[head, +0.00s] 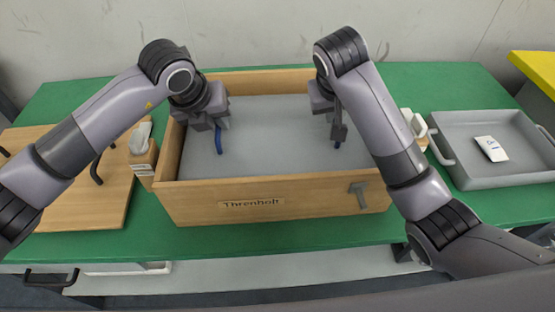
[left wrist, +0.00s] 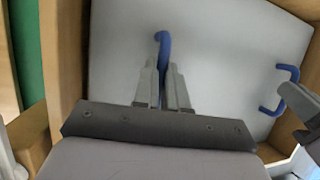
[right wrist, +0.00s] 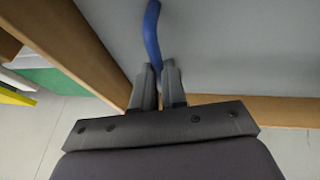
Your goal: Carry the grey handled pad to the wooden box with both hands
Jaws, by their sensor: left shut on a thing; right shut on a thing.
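The grey pad (head: 265,140) with blue handles lies flat inside the wooden box (head: 210,206), within its walls. Its grey surface also shows in the left wrist view (left wrist: 225,60) and the right wrist view (right wrist: 225,45). My left gripper (head: 219,128) is shut on the pad's left blue handle (left wrist: 163,45). My right gripper (head: 338,142) is shut on the right blue handle (right wrist: 151,30). Both grippers reach down inside the box walls. I cannot tell whether the pad rests on the box floor.
The box front has a "Threnbolt" label (head: 252,203) and a grey T (head: 358,195). A grey tray (head: 470,180) with a white packet (head: 491,148) stands to the right. A wooden board (head: 100,200) lies left. Small holders (head: 143,155) flank the box. The green table (head: 290,235) is bare in front.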

